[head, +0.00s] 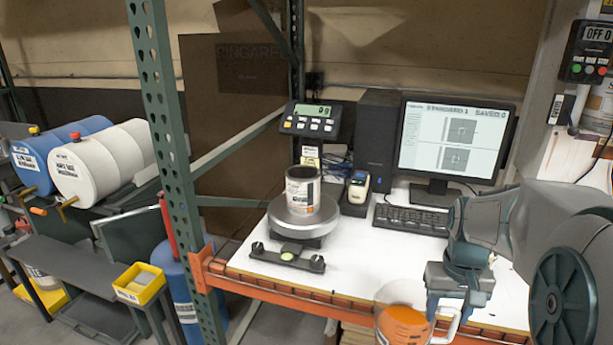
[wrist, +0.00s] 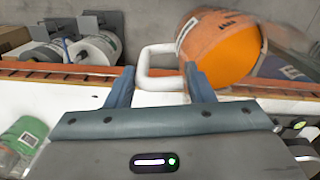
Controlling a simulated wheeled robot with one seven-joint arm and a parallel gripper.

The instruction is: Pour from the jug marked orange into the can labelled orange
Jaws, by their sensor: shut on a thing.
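The jug (head: 403,318) has a clear upper part, orange colour below and a white handle (head: 449,328). It is at the front edge of the bench in the head view, its bottom cut off by the frame. In the wrist view the jug (wrist: 228,48) is at the upper right, with its handle (wrist: 160,60) between the fingers. My gripper (wrist: 160,86) is shut on that handle. The can (head: 301,190), white with a dark band and an orange-marked label, stands upright on the round scale plate (head: 293,222), left of and beyond the jug. Its label text is unreadable.
The scale display (head: 311,112) stands behind the can. A small handheld device (head: 358,188), keyboard (head: 410,220) and monitor (head: 450,140) are to its right. A green steel post (head: 172,120) rises on the left. A green-labelled container (wrist: 22,137) shows in the wrist view. White bench between can and jug is clear.

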